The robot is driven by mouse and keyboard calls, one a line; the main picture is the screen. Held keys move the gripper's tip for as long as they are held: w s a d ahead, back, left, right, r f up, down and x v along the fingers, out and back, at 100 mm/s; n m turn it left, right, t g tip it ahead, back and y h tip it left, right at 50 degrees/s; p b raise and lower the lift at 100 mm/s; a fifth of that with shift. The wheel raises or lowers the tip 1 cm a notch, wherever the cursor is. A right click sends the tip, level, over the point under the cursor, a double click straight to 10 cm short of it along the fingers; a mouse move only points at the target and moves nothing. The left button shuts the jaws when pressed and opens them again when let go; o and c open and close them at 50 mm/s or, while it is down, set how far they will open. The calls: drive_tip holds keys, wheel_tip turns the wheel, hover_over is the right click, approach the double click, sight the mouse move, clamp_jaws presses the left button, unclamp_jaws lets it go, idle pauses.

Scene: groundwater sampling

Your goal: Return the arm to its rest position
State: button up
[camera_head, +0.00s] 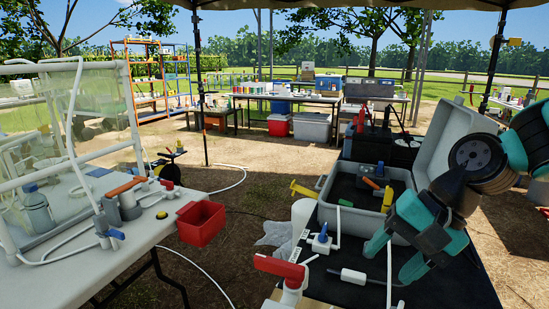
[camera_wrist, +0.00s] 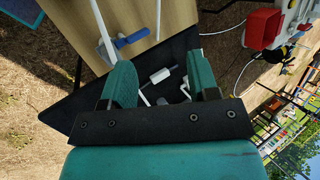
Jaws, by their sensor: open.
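My gripper (camera_head: 396,256) is at the right in the head view, above the black-topped table (camera_head: 450,281). Its two teal fingers are spread apart with nothing between them. In the wrist view my gripper (camera_wrist: 160,85) also shows open, with the black table surface and small white fittings beyond the fingers. The arm bends down from the right edge of the head view. A grey tool case (camera_head: 400,233) lies open just behind the gripper. A small white fitting (camera_head: 352,276) on the table sits left of the fingers.
A red-handled valve (camera_head: 280,267) and a blue-handled valve (camera_head: 322,238) stand near the gripper. A white table (camera_head: 75,275) at left carries tubing and a red bin (camera_head: 201,223). Bare ground lies between the tables. A tent pole (camera_head: 497,55) rises at right.

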drive_tip(key=s+a+r+n+h, duration=0.2)
drive_tip(key=s+a+n, duration=0.1)
drive_tip(key=s+n, duration=0.9)
wheel_tip(320, 180, up, 13)
drive_tip(key=p, duration=1.2)
drive_tip(key=shift+s+a+f+n+g, duration=0.2)
drive_tip(key=shift+s+n+g, duration=0.1)
drive_tip(key=shift+s+n, duration=0.15)
